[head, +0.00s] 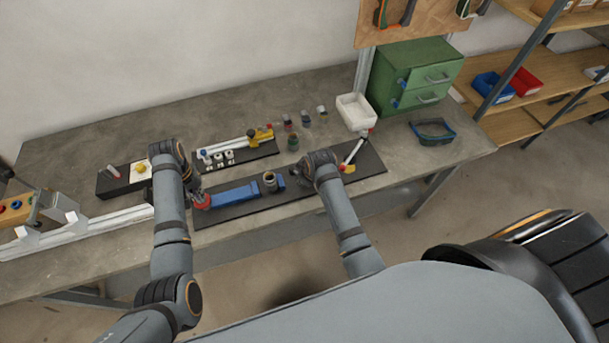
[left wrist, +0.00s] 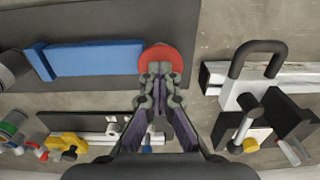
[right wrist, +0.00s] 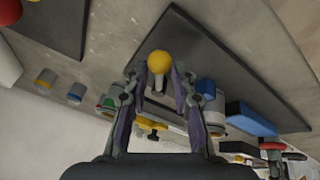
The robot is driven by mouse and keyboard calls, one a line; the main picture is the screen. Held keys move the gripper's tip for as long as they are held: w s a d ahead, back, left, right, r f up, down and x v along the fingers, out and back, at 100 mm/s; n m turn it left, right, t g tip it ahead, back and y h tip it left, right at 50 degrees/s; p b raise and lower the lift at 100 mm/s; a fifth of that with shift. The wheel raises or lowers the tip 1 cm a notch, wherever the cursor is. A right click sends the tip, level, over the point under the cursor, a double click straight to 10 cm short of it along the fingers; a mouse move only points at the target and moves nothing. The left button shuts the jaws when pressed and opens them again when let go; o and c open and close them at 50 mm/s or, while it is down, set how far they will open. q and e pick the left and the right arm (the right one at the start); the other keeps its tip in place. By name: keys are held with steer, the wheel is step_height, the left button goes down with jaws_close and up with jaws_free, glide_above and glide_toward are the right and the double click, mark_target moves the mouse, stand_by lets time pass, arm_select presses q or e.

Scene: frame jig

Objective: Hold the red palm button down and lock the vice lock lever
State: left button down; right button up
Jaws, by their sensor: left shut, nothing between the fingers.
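The red palm button (head: 202,201) is at the left end of the dark mat, beside a blue vice bar (head: 232,194). My left gripper (left wrist: 154,70) is shut and empty, its tips over the edge of the red button (left wrist: 160,53); whether they press it down I cannot tell. In the right wrist view, a yellow ball knob on a short stem, seemingly the vice lock lever (right wrist: 159,61), stands between the fingertips of my right gripper (right wrist: 155,74). The right fingers are open, one on each side; contact is unclear. In the head view my right gripper hides this knob.
A white lever with a red end (head: 354,152) stands to the right of my right gripper. Behind are a yellow-and-white clamp (head: 240,144), small jars (head: 293,143) and a white bin (head: 356,112). A black box with a yellow button (head: 140,169) is at left.

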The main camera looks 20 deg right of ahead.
steer(key=shift+w, duration=0.25)
steer(key=shift+w+d+r+n+y, duration=0.1)
steer(key=shift+w+d+n+y, duration=0.25)
steer(key=shift+n, duration=0.65)
steer(key=n, duration=0.1)
steer(key=w+d+n+y, duration=0.1)
steer(key=n, duration=0.1)
steer(key=n+g+y, duration=0.1)
steer(key=n, duration=0.1)
steer(key=shift+w+d, duration=0.4)
steer(key=n, duration=0.1)
steer(key=w+n+g+y, duration=0.1)
steer(key=n, duration=0.1)
steer(key=w+n+g, duration=0.1)
steer(key=n, duration=0.1)
steer(key=shift+w+d+r+y, duration=0.1)
steer(key=shift+w+d+y, duration=0.05)
steer(key=shift+d+y, duration=0.1)
steer(key=v, duration=1.1)
steer(key=shift+r, duration=0.35)
steer(key=shift+d, duration=0.1)
